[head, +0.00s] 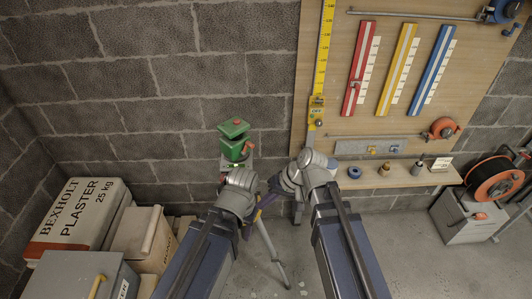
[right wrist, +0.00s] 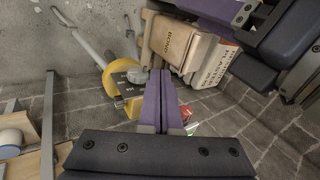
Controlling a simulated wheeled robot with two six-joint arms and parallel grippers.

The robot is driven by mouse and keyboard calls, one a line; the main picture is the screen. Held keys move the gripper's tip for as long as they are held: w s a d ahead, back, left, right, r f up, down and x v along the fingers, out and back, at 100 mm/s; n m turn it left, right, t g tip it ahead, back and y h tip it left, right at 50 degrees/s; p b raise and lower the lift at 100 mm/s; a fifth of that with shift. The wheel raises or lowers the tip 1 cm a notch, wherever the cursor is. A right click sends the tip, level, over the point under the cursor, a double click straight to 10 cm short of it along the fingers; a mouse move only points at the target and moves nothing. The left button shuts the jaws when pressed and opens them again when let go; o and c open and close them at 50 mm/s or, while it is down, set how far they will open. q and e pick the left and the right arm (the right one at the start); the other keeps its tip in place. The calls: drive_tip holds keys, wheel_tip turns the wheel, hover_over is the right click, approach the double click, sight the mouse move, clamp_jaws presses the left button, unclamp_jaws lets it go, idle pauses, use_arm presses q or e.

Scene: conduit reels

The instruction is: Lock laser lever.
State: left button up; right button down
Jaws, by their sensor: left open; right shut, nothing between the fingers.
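The green laser (head: 235,143) with red knobs stands on a tripod (head: 272,245) before the block wall in the head view. I cannot make out its lever. My left gripper (head: 262,205) is open, low beside the tripod and partly hidden by its own wrist. Part of it shows at the upper right of the right wrist view (right wrist: 230,22). My right gripper (head: 276,187) is above it, just right of the tripod. Its purple fingers (right wrist: 160,78) are shut and empty. A small red patch (right wrist: 186,114) shows beside them; I cannot tell whether it belongs to the laser.
Plaster bags (head: 80,214) and a grey case (head: 75,276) stand at the left.

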sight(247, 148)
drive_tip(key=w+d+r+m+t+y+b, duration=0.3)
drive_tip(key=w+d+r+t+y, duration=0.1)
drive_tip(key=w, duration=0.3)
drive_tip(key=w+d+r+m+t+y+b, duration=0.3)
drive_tip(key=w+d+r+t+y+b, duration=0.1)
drive_tip(key=w+d, duration=0.3)
drive_tip(key=shift+w+d+r+t, duration=0.2)
drive_tip(key=shift+w+r+t, duration=0.1)
drive_tip(key=shift+r+t, duration=0.3)
drive_tip(key=shift+a, duration=0.1)
drive_tip(key=w+a, duration=0.1)
drive_tip(key=a, duration=0.2)
drive_tip(key=w+a+b, duration=0.1)
drive_tip(key=a, duration=0.3)
drive_tip(key=w+a+f, duration=0.1)
drive_tip(key=a, duration=0.3)
drive_tip(key=shift+a+f, duration=0.1)
drive_tip(key=shift+s+r, duration=0.1)
drive_tip(key=shift+r, duration=0.1)
